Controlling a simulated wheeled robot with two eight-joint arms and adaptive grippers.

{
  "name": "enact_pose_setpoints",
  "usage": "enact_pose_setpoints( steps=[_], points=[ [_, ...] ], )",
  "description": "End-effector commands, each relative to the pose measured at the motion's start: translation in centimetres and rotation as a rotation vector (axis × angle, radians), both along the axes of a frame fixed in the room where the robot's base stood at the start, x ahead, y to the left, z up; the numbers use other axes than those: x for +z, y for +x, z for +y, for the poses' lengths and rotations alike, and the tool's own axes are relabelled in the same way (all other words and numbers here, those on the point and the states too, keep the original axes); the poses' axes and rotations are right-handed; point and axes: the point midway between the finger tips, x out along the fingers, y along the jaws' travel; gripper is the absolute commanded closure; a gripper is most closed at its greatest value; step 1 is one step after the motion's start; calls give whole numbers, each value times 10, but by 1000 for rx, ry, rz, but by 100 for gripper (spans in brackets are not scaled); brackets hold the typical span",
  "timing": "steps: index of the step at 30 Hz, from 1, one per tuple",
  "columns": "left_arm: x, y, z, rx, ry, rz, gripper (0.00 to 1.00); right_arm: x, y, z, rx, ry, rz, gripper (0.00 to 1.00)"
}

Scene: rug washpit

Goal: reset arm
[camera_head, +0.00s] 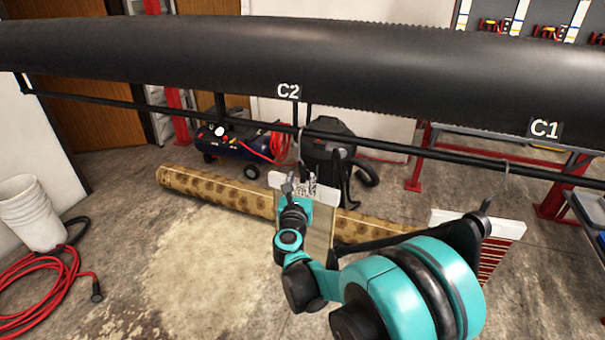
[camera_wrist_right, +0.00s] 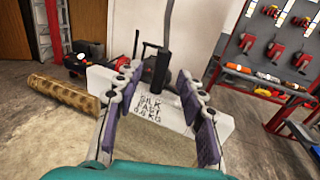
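My right gripper (camera_head: 291,188) is raised in front of the hanging sample under the C2 label. In the right wrist view its two purple-padded fingers (camera_wrist_right: 158,112) are spread apart with nothing held between them. Beyond them is a white header card (camera_wrist_right: 150,105) with dark lettering that seems to read silk, fast and a weight. In the head view the sample's beige cloth (camera_head: 319,235) hangs below the card, partly hidden by my teal right arm. I cannot tell from the frames how far the fingers are from the card. My left gripper is not in view.
A thick black roller (camera_head: 300,60) and a thin rail (camera_head: 400,148) cross overhead. A red-striped sample (camera_head: 495,258) hangs at right under C1. A rolled rug (camera_head: 215,190) lies on the floor. A vacuum (camera_head: 328,145), compressor (camera_head: 232,145), white buckets (camera_head: 32,212) and red hose (camera_head: 45,285) stand around.

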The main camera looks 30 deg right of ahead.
Motion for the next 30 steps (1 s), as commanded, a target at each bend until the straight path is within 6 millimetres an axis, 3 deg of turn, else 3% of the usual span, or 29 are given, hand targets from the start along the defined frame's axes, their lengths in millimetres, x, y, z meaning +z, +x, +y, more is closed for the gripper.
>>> enact_pose_setpoints(
  steps=[3, 9, 20, 23, 25, 28, 30],
  points=[
    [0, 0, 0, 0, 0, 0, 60, 0, -23, 18, 4, 0, 0, 60],
    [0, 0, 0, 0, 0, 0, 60, 1, -49, 38, 3, 0, 0, 60],
    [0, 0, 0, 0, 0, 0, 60, 5, -59, 47, 14, -25, 7, 60],
    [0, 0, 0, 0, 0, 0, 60, 24, -54, 65, 99, -180, 55, 60],
    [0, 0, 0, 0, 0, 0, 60, 45, -50, 93, 214, -410, 128, 60],
    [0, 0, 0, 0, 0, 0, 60, 63, -54, 153, 425, -884, 279, 60],
    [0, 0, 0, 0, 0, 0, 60, 55, -67, 194, 580, -1263, 402, 60]
  ],
)
